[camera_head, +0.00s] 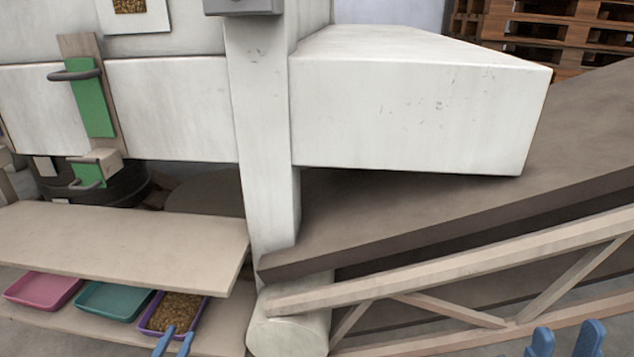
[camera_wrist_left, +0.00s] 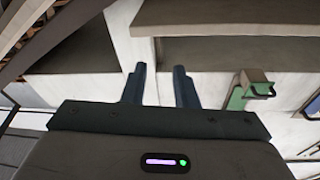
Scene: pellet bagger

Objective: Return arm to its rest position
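My left gripper (camera_head: 173,342) shows at the bottom of the head view as two blue fingers, in front of the purple tray. In the left wrist view its fingers (camera_wrist_left: 159,88) stand apart with nothing between them. My right gripper (camera_head: 566,340) shows at the bottom right of the head view, its two blue fingertips apart and nothing visible between them. The lower parts of both grippers are cut off by the frame edge.
A purple tray (camera_head: 188,322) of brown pellets, a teal tray (camera_head: 113,299) and a pink tray (camera_head: 44,289) sit under a pale shelf (camera_head: 120,243). A white post (camera_head: 262,150) and sloping conveyor (camera_head: 430,215) stand right. A green handled slide (camera_head: 93,100) is upper left.

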